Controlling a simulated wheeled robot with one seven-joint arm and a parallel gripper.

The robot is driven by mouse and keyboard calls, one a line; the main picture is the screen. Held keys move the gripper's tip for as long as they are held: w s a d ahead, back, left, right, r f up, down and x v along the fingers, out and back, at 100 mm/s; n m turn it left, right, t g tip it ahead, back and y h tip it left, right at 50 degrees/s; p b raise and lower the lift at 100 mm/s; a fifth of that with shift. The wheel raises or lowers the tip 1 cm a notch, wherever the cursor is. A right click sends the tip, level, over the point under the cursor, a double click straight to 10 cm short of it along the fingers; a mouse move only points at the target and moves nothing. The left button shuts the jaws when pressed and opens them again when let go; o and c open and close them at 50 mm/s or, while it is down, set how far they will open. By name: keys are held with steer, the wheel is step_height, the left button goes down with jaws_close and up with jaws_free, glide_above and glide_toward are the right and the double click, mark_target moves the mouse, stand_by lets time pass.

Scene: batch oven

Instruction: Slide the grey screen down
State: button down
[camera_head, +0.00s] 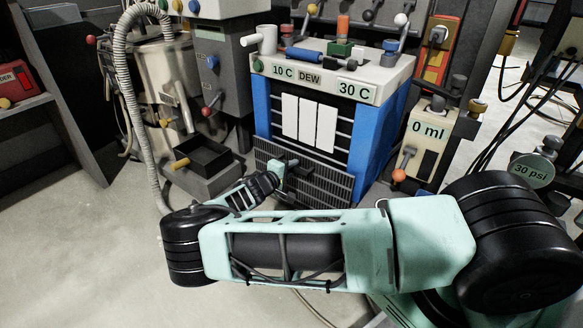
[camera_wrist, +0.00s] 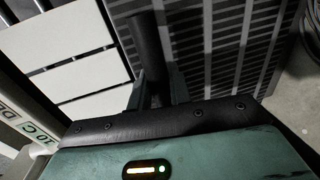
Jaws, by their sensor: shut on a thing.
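The grey slatted screen (camera_head: 325,182) hangs at the lower front of the blue-sided machine, below three white panels (camera_head: 308,122). My gripper (camera_head: 284,167) is at the screen's upper left part. In the wrist view the screen (camera_wrist: 228,45) fills the upper right, and a dark round handle (camera_wrist: 147,42) stands out in front of it. My gripper's fingers (camera_wrist: 155,90) are shut on this handle.
A box with a black tray (camera_head: 203,155) and a yellow knob stands left of the machine. A 0 ml unit (camera_head: 427,140) with an orange-knobbed lever stands to the right. A ribbed hose (camera_head: 122,60) hangs at the left. The floor at front left is clear.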

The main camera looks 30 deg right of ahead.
steer(key=shift+a+f, duration=0.1)
steer(key=shift+f, duration=0.25)
steer(key=c, duration=1.3)
jaws_free()
steer(key=shift+r, duration=0.1)
steer(key=shift+s+a+r, duration=0.1)
steer(key=shift+a, duration=0.1)
steer(key=p+v, duration=0.5)
steer(key=v, duration=1.2)
steer(key=shift+p, duration=0.3)
